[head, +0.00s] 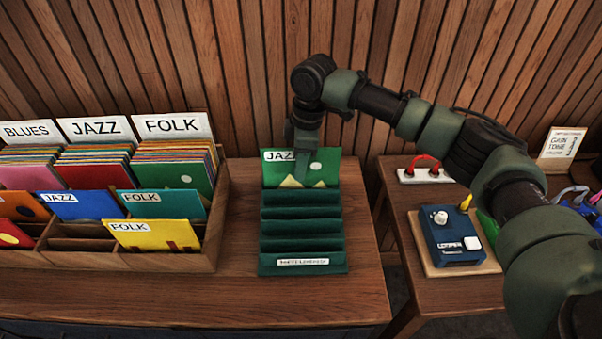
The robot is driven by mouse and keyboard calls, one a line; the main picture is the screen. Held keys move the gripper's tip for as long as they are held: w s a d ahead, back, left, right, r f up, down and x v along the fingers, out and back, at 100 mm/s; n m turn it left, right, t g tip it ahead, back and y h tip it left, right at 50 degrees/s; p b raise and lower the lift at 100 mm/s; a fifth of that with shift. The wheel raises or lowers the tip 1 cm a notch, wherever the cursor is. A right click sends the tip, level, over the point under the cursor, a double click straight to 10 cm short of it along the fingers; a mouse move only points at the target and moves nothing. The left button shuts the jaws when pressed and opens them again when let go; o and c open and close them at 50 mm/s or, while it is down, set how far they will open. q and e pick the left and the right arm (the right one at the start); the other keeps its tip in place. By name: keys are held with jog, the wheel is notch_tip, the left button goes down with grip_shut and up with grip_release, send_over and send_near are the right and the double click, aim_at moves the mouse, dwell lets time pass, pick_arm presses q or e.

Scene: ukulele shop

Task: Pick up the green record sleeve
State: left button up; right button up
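A green record sleeve (326,166) with a white label reading "JAZ" and pale shapes stands in the back of a dark green slotted rack (301,243). My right gripper (300,168) comes down from above over the sleeve's upper middle and covers part of it and its label. Its fingers are seen nearly edge-on, so I cannot tell whether they are open or shut on the sleeve. Another green sleeve (190,178) stands in the FOLK section of the wooden bin, and a teal FOLK sleeve (180,205) is in front of it. My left gripper is not in view.
The wooden record bin (190,262) with BLUES, JAZZ and FOLK dividers stands left of the rack. A slatted wall (240,80) rises behind. On a side table at right are a blue pedal (452,238) and a red-handled item (427,166). The front counter (250,300) is clear.

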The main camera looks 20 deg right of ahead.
grip_shut()
jog(key=shift+r, duration=0.1)
